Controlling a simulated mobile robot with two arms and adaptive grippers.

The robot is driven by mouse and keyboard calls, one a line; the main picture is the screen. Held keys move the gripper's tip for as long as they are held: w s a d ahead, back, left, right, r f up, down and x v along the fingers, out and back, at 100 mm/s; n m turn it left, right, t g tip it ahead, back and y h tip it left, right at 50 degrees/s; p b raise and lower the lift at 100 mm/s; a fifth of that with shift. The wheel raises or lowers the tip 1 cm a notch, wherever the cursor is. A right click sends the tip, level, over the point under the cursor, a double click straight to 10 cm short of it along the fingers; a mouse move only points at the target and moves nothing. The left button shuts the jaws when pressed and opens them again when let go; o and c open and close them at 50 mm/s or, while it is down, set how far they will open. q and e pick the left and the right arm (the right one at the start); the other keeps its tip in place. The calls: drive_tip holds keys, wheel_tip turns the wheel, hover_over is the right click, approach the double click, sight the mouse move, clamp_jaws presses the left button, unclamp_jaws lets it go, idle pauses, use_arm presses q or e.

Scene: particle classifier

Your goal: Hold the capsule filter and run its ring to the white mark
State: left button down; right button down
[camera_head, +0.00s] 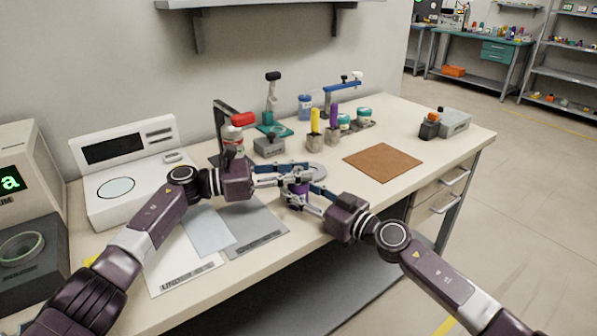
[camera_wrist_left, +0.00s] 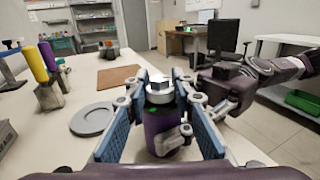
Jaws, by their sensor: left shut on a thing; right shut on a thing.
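The capsule filter (camera_head: 297,192) is a purple upright cylinder near the front edge of the bench. In the left wrist view the filter (camera_wrist_left: 162,128) has a pale hexagonal top and a small green patch below it. My left gripper (camera_head: 291,176) is shut on it, with blue pads on either side. My right gripper (camera_head: 306,195) reaches in from the right and is also shut on the filter, lower down. I cannot make out the ring or the white mark.
A grey round plate (camera_wrist_left: 91,119) lies close beside the filter. Yellow and purple-handled tools (camera_head: 324,125) stand behind, with a brown mat (camera_head: 383,162) to the right. A red-topped device (camera_head: 233,140) stands behind my left gripper. Flat sheets (camera_head: 248,233) lie in front.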

use_arm(q)
drive_tip(key=shift+w+r, duration=0.1)
drive_tip(key=shift+r, duration=0.1)
drive_tip(key=c, duration=1.6)
unclamp_jaws()
drive_tip(key=shift+f, duration=0.1)
drive_tip(key=v, duration=1.2)
